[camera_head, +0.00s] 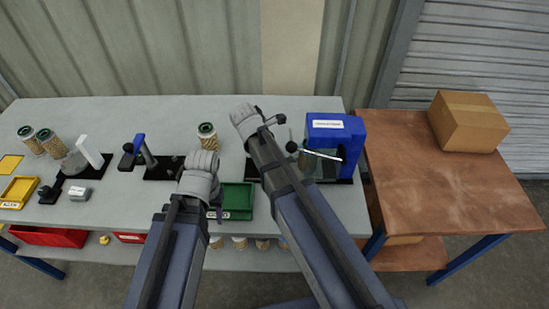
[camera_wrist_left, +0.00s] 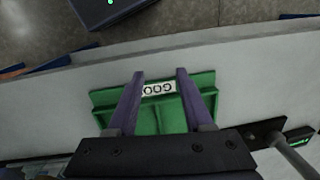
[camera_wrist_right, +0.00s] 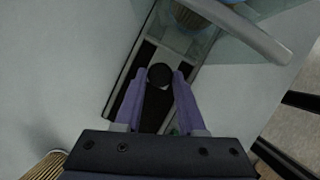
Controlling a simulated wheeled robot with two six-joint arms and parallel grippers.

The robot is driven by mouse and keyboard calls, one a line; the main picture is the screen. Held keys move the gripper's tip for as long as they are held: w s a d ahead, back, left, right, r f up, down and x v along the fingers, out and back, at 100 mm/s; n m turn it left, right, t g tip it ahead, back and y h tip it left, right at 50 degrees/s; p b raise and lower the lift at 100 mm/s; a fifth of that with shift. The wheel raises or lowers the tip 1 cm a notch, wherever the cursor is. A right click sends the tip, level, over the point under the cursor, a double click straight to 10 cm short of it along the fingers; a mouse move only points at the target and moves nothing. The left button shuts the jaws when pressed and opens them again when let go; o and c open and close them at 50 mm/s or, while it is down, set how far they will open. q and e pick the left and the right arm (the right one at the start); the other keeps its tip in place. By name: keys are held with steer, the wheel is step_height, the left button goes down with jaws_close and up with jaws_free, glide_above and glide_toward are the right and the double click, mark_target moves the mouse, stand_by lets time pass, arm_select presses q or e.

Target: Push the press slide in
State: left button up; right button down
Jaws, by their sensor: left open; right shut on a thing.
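The blue press (camera_head: 338,128) stands at the right end of the grey bench, with a pale lever and a clear guard. In the right wrist view the press slide's black round knob (camera_wrist_right: 160,75) sits between the fingers of my right gripper (camera_wrist_right: 158,80), which is shut on it. A cartridge (camera_wrist_right: 192,14) shows behind the clear guard, just beyond the knob. In the head view my right arm hides that gripper's fingertips. My left gripper (camera_wrist_left: 160,75) is open and empty over the green tray (camera_wrist_left: 165,117), left of the press.
A cartridge (camera_head: 207,136) stands upright behind the left arm. A black stand with a blue-handled post (camera_head: 140,145) and a yellow tray (camera_head: 19,190) are farther left. A brown table (camera_head: 450,195) with a cardboard box (camera_head: 467,122) adjoins on the right.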

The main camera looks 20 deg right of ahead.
steer(key=d, duration=0.2)
steer(key=s+d, duration=0.1)
steer(key=d, duration=0.1)
steer(key=shift+s+d, duration=0.15)
steer(key=shift+d, duration=0.05)
arm_select(q)
steer(key=shift+a, duration=0.1)
arm_select(e)
steer(key=shift+c, duration=2.4)
jaws_free()
arm_select(q)
step_height(320, 180, up, 7)
steer(key=p, duration=0.7)
arm_select(e)
steer(key=v, duration=0.8)
